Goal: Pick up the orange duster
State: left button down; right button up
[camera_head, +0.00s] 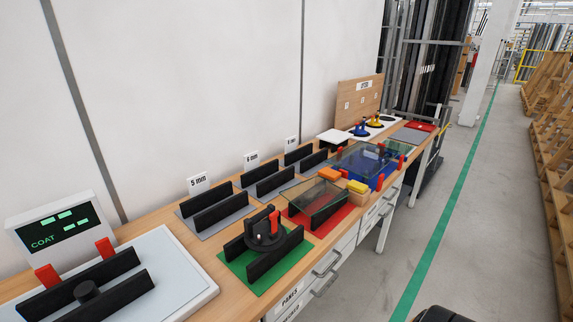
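The orange duster (328,174) is a small orange block on the wooden workbench (185,245). It lies just behind a glass pane (313,194) held in black racks on a red mat (338,219). A similar yellow block (357,187) lies to its right, nearer the bench's front edge. Neither of my grippers is in view, and nothing is holding the duster.
A black suction cup with red levers (265,232) stands between racks on a green mat (285,265). A blue tray (378,182) with glass and red clamps lies beyond the duster. A COAT display (62,230) is at left.

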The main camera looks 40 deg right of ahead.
aim_at(331, 174)
jog(key=z, duration=1.65)
